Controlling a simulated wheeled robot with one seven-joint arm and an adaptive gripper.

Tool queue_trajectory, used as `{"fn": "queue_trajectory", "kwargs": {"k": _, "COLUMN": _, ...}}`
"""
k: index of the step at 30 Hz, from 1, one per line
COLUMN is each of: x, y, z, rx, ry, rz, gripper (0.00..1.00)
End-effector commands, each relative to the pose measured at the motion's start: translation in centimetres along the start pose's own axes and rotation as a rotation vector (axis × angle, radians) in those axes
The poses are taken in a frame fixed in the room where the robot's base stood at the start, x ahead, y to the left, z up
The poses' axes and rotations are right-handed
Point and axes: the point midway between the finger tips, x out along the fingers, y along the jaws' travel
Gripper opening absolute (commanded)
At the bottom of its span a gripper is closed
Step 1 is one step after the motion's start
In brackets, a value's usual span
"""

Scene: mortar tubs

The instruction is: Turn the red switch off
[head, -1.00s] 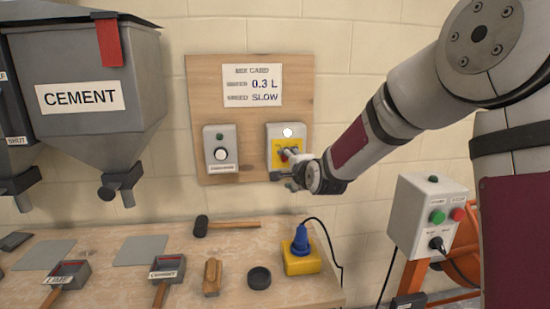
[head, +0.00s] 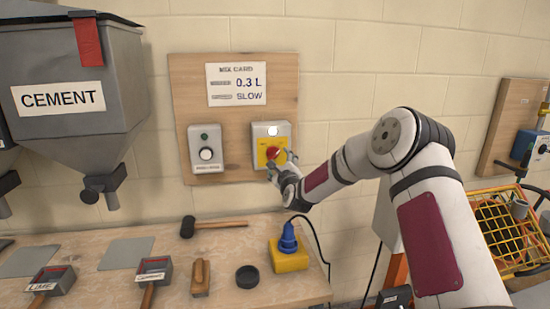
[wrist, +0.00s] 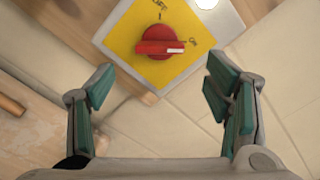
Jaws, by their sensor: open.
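The red switch (head: 272,153) is a rotary knob on a yellow plate, on a grey box (head: 258,131) with a lit white lamp (head: 273,130). In the wrist view the red switch (wrist: 158,47) has its bar lying crosswise, with a white mark at its right end. My gripper (head: 279,166) is just below and right of the knob in the head view. In the wrist view my gripper (wrist: 160,88) has its fingers wide apart, empty, with the knob ahead between them and apart from both.
A mix card (head: 236,84) hangs above. The bench below holds a hammer (head: 187,228) and a yellow block with a blue plug (head: 290,260). A cement hopper (head: 70,85) hangs left.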

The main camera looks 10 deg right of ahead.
Motion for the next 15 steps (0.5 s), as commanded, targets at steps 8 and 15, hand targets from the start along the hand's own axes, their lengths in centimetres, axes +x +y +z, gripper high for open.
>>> {"fn": "queue_trajectory", "kwargs": {"k": 8, "x": 4.7, "y": 0.1, "z": 0.0, "rx": -0.001, "ry": -0.001, "rz": -0.001, "gripper": 0.72}}
{"fn": "queue_trajectory", "kwargs": {"k": 15, "x": 6.9, "y": 0.1, "z": 0.0, "rx": 0.0, "ry": 0.0, "rz": 0.001, "gripper": 0.72}}
